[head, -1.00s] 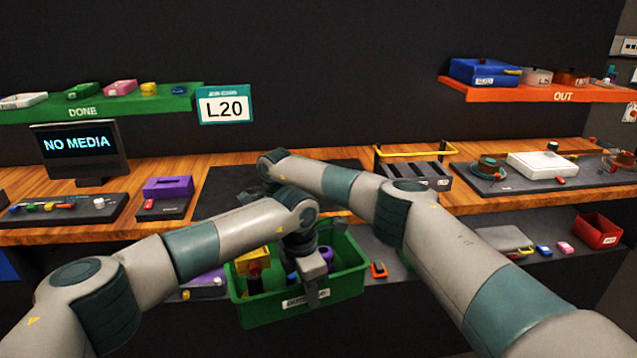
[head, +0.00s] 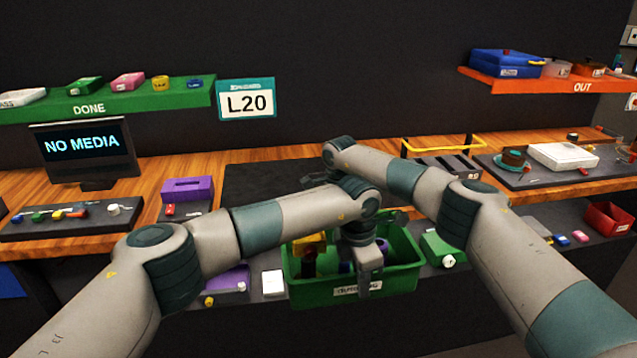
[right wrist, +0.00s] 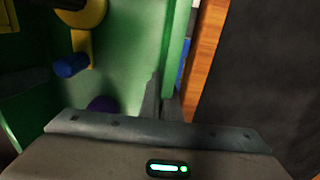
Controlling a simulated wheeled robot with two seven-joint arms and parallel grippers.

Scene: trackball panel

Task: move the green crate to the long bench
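The green crate (head: 320,294) is low in the middle of the head view, in front of the wooden bench (head: 229,178). It holds a yellow piece, a dark piece, and blue and purple pieces. My left gripper (head: 368,283) is at its front wall, one finger showing outside over the label, and looks shut on it. My right gripper is hidden behind my left arm in the head view. In the right wrist view its fingers (right wrist: 163,98) close around a crate wall (right wrist: 174,45), with the crate's inside to the left. I cannot tell the crate's height over the lower shelf.
A dark mat (head: 265,178) on the bench is bare where it shows. Left of it are a purple box (head: 187,190) and a monitor (head: 86,148); right is a yellow-handled rack (head: 437,165). The lower shelf holds a white block (head: 273,283) and a green case (head: 442,247).

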